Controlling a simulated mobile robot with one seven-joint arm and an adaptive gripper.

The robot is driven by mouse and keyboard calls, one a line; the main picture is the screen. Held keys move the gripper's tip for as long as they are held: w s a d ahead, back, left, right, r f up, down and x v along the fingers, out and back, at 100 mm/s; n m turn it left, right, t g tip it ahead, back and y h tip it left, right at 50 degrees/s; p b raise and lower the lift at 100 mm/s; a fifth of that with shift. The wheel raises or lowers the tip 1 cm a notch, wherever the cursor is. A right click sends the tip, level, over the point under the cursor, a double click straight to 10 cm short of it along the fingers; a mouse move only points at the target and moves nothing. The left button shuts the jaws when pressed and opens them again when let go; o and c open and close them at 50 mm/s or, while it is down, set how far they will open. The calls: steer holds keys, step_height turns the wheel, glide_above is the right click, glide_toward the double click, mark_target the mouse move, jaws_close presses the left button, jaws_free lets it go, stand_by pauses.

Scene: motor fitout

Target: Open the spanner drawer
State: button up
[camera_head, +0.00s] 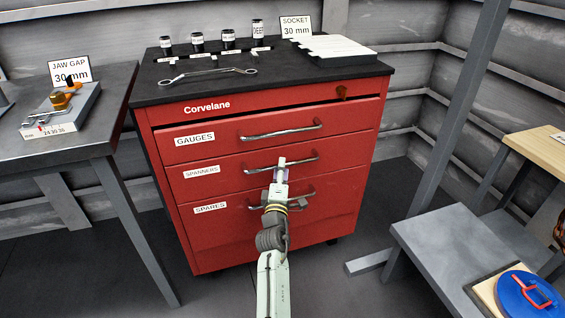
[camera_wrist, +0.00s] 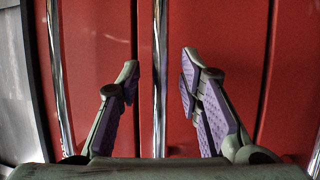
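The red cabinet (camera_head: 200,245) has three drawers labelled GAUGES, SPANNERS and SPARES. The spanner drawer (camera_head: 225,178) is the middle one and looks flush with the front. Its metal bar handle (camera_head: 304,158) is partly hidden behind my gripper (camera_head: 280,168). In the wrist view my gripper (camera_wrist: 160,85) is open, with purple-padded fingers spread to either side of the vertical-looking spanner handle (camera_wrist: 160,50). Neither finger touches the bar. I cannot tell how deep the bar lies between the fingertips.
The gauge drawer handle (camera_head: 280,133) is above and the spares drawer handle (camera_head: 306,196) below. The black cabinet top (camera_head: 180,92) carries a spanner (camera_head: 207,76), several sockets and a white tray (camera_head: 330,47). A grey table (camera_head: 95,140) stands left, a low bench (camera_head: 440,245) right.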

steer(key=shift+x, duration=1.2)
steer(key=shift+c, duration=0.5)
jaws_close()
